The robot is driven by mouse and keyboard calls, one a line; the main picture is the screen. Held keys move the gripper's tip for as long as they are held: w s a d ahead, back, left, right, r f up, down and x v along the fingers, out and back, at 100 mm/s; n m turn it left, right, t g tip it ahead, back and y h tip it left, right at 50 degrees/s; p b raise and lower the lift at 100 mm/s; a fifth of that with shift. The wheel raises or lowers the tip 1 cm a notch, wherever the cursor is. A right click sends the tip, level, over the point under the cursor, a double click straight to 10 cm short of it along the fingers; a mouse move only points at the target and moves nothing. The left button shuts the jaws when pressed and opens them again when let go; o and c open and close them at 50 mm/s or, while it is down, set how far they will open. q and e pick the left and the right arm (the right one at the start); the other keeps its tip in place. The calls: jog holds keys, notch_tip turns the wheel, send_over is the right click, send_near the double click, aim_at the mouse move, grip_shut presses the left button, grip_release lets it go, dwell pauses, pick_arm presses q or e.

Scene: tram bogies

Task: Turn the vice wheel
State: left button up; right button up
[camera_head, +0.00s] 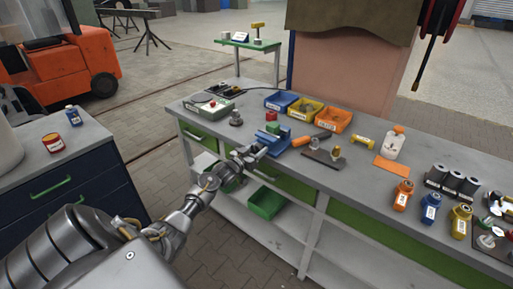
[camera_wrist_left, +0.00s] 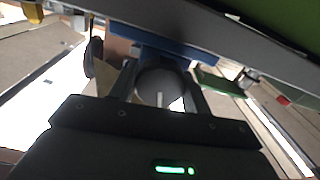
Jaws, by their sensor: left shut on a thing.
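The blue vice (camera_head: 277,142) sits at the front edge of the grey workbench; its blue body also shows at the top of the left wrist view (camera_wrist_left: 165,45). The vice wheel (camera_wrist_left: 162,82) is a dark grey round part with a pale line on its face, in front of the vice. My left gripper (camera_head: 257,150) reaches in to the front of the vice. In the left wrist view its two fingers (camera_wrist_left: 162,92) stand on either side of the wheel, shut on it. In the head view the gripper largely hides the wheel. My right gripper is not in view.
The workbench (camera_head: 235,150) holds blue, yellow and orange bins (camera_head: 307,109) behind the vice. An orange-handled tool (camera_head: 301,141) and a dark plate (camera_head: 325,157) lie to its right. A green bin (camera_head: 266,203) stands on the shelf below. Paved floor lies left of the bench.

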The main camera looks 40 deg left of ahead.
pick_arm(q)
jog(key=n+p, duration=0.2)
jog(key=n, duration=0.3)
jog(key=shift+n, duration=0.3)
jog(key=n+p, duration=0.2)
jog(key=n, duration=0.3)
jog(key=n+p, duration=0.2)
jog(key=n, duration=0.3)
jog(key=shift+n+p, duration=0.3)
jog(key=shift+n, duration=0.1)
jog(key=n+p, duration=0.1)
jog(key=n, duration=0.4)
jog(key=shift+p, duration=0.35)
jog(key=n+p, duration=0.1)
jog(key=n, duration=0.4)
jog(key=shift+n, duration=0.4)
jog(key=n+p, duration=0.1)
jog(key=n, duration=0.4)
jog(key=shift+n, duration=0.3)
jog(key=n, duration=0.8)
jog(key=shift+d+f, duration=0.1)
jog(key=shift+f, duration=0.05)
jog(key=shift+n, duration=1)
